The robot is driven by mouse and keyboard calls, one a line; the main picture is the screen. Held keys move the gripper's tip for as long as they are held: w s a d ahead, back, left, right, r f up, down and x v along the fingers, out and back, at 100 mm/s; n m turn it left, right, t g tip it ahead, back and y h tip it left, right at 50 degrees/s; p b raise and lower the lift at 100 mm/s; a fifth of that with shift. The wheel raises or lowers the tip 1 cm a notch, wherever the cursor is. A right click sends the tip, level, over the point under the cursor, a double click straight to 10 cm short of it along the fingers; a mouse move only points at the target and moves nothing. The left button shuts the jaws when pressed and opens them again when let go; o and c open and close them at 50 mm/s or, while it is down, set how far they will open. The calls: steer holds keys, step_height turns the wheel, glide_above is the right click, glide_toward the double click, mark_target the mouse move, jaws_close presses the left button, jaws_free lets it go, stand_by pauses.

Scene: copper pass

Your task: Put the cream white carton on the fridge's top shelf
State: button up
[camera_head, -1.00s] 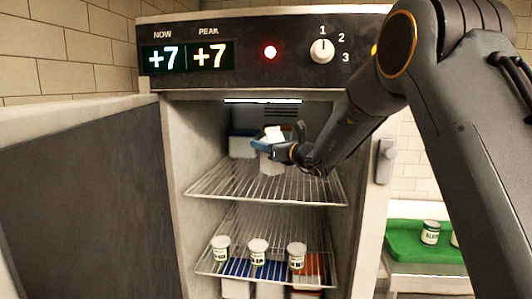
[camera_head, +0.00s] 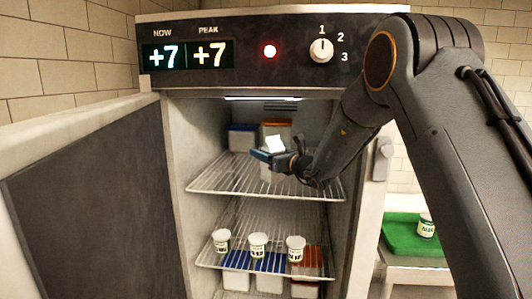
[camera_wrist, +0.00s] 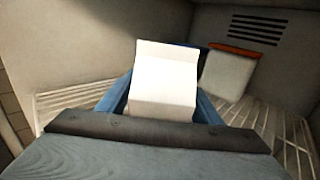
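The cream white carton (camera_head: 275,144) is inside the open fridge, at the level of the top shelf (camera_head: 222,180). My gripper (camera_head: 270,156) is around it, with its white top showing above the fingers and part of its body below. In the wrist view the carton (camera_wrist: 164,82) stands between my two blue fingers (camera_wrist: 163,105), which are against its sides. It looks about upright. I cannot tell whether its base touches the shelf wires. My gripper and arm hide part of the carton and the shelf's right side.
A blue-lidded box (camera_head: 242,138) and an orange-lidded box (camera_wrist: 230,70) stand at the back of the top shelf. The lower shelf (camera_head: 222,264) holds three labelled cups (camera_head: 258,245). The open fridge door (camera_head: 90,190) is at left. A green tray (camera_head: 400,238) with a cup is at right.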

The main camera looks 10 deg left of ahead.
steer(key=shift+o, duration=0.5)
steer(key=shift+r, duration=0.2)
steer(key=b+v, duration=0.2)
steer(key=v, duration=0.4)
steer(key=shift+f, duration=0.1)
steer(key=shift+b+v, duration=0.35)
steer(key=shift+v, duration=0.45)
